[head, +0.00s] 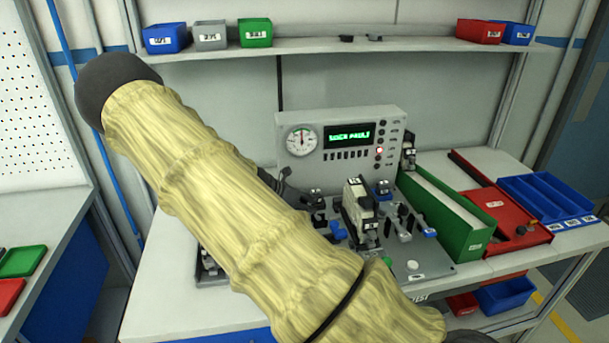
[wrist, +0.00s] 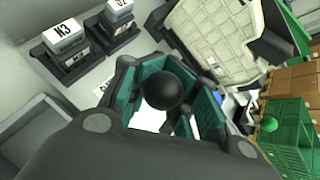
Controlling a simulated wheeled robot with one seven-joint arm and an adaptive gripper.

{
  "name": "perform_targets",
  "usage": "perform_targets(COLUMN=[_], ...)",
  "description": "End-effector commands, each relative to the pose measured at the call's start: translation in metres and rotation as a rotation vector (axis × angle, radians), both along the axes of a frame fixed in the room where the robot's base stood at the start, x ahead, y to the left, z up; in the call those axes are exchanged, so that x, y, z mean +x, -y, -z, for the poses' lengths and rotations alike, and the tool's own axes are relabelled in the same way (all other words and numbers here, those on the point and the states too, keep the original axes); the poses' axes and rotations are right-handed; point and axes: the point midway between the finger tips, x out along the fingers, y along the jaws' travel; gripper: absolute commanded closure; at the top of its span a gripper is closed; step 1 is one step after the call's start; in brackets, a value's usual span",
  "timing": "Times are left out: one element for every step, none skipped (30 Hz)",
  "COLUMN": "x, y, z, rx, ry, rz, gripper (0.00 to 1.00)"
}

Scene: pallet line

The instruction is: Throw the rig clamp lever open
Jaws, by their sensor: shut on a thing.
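The test rig (head: 419,264) stands on the bench, its parts crowded on a grey base in front of a panel with a dial and a lit green display. In the wrist view my gripper (wrist: 168,104) has its teal-padded fingers around a round black knob (wrist: 161,90), which appears to be the clamp lever's end. The lever's shaft below the knob is hidden, so its angle cannot be told.
A green bin (head: 447,222), a red tray (head: 505,222) and a blue tray (head: 548,199) stand right of the rig. Small bins line the shelf (head: 350,46) above. In the wrist view, labelled blocks (wrist: 68,45) and a cream ribbed body (wrist: 235,40) are close to the fingers.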

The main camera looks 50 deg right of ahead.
Motion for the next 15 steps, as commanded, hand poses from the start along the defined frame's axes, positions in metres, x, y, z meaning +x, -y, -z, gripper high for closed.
perform_targets(x=[0.0058,0.0059,0.0060,0.0062,0.0063,0.0064,0.0064,0.0062,0.0057,0.0051,0.0047,0.0041,0.0036,0.0032,0.0027], y=[-0.0003,-0.0005,-0.0007,-0.0009,-0.0010,-0.0012,-0.0014,-0.0014,-0.0014,-0.0013,-0.0012,-0.0010,-0.0010,-0.0008,-0.0008], z=[-0.0042,-0.0040,-0.0039,-0.0038,-0.0038,-0.0037,-0.0034,-0.0032,-0.0028,-0.0025,-0.0022,-0.0018,-0.0015,-0.0012,-0.0008], rx=[-0.003,-0.003,-0.003,-0.003,-0.003,-0.002,-0.001,-0.001,-0.001,-0.001,-0.001,0.000,0.000,0.000,0.001], ry=[0.007,0.007,0.007,0.007,0.007,0.007,0.006,0.006,0.006,0.005,0.005,0.004,0.004,0.003,0.003], rz=[-0.008,-0.008,-0.009,-0.009,-0.009,-0.009,-0.009,-0.009,-0.009,-0.008,-0.007,-0.006,-0.006,-0.005,-0.004], gripper=[1.00,1.00,1.00,1.00,1.00,0.73,0.69,0.69,0.69,0.69,0.69,0.69,0.69,0.69,0.69])
